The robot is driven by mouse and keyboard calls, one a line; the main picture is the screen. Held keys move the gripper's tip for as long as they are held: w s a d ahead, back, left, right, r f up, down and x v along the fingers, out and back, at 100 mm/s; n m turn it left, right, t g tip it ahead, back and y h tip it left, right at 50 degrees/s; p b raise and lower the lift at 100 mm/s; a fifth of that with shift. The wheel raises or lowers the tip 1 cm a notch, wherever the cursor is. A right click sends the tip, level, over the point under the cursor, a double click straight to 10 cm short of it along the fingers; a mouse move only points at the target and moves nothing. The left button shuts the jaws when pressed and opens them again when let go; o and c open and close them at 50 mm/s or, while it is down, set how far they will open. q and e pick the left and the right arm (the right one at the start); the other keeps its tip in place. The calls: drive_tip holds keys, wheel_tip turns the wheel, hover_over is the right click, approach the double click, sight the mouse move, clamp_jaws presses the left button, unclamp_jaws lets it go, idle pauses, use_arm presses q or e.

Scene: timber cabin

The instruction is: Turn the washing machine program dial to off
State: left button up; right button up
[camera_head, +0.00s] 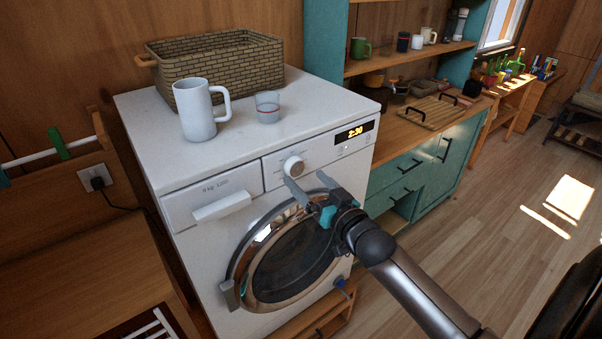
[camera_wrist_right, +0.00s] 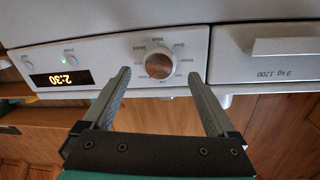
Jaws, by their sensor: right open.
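The washing machine (camera_head: 190,194) is white, with a round door and a lit display reading 2:30. Its program dial (camera_head: 293,166) is a round white knob on the front panel, left of the display. In the right wrist view, which is upside down, the dial (camera_wrist_right: 158,65) has printed labels around it and a reddish spot on its face. My right gripper (camera_head: 304,178) is open and empty, its fingertips just below and to the right of the dial in the head view. In the wrist view its fingers lie either side of the dial; contact is not visible. My left gripper is out of view.
The detergent drawer (camera_head: 222,206) is left of the dial. A teal cabinet (camera_head: 415,170) stands to the right; open floor lies beyond.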

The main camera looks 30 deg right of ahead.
sight(297, 169)
drive_tip(key=shift+w, duration=1.8)
drive_tip(key=shift+c, duration=0.4)
drive_tip(key=c, duration=1.3)
drive_tip(key=shift+n, duration=0.4)
drive_tip(key=n, duration=0.3)
drive_tip(key=shift+f+n+p, duration=0.1)
drive_tip(key=shift+n+p, duration=0.2)
drive_tip(key=shift+d+n+t+y, duration=0.1)
drive_tip(key=shift+n+t+y, duration=0.3)
drive_tip(key=shift+n, duration=2)
